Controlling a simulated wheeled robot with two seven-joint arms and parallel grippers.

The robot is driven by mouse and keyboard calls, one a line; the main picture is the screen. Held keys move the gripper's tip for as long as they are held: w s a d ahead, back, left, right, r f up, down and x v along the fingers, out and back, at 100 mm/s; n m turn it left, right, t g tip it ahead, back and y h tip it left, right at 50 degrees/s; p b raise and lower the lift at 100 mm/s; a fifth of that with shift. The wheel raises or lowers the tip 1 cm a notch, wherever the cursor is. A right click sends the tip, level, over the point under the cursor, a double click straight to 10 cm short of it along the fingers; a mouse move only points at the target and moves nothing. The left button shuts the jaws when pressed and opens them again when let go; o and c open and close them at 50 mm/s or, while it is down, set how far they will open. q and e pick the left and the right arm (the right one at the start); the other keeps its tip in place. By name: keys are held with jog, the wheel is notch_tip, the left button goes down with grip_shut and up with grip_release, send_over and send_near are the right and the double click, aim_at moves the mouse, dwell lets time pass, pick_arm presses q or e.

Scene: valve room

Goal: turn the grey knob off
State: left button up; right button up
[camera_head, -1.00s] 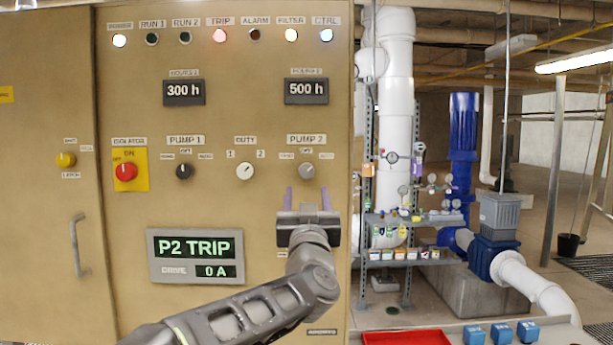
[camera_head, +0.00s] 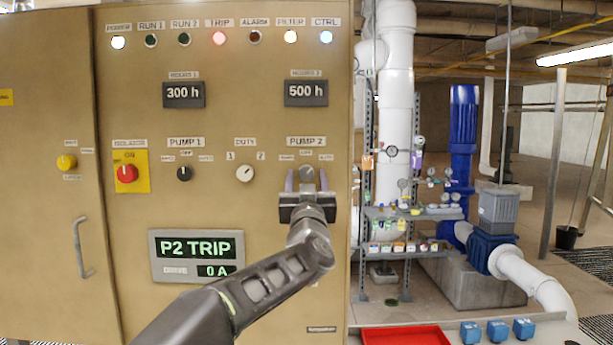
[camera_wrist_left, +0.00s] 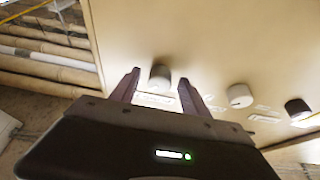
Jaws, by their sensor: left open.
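The grey knob (camera_head: 307,172) is on the tan panel under the PUMP 2 label, between small position labels. My left gripper (camera_head: 307,181) is open just below the knob in the head view, its two purple fingers pointing up on either side of it. In the left wrist view the grey knob (camera_wrist_left: 160,77) shows between and beyond the spread fingertips of the left gripper (camera_wrist_left: 158,82). I cannot tell whether the fingers flank the knob in depth; no contact shows. My right gripper is not in view.
The white DUTY knob (camera_head: 245,173), black PUMP 1 knob (camera_head: 184,173) and red isolator (camera_head: 127,174) sit left in the same row. The display (camera_head: 196,256) reads P2 TRIP. A red tray (camera_head: 405,337) and blue blocks (camera_head: 497,330) lie low right.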

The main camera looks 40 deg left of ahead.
pick_arm(q)
jog(key=shift+c, duration=0.5)
grip_shut()
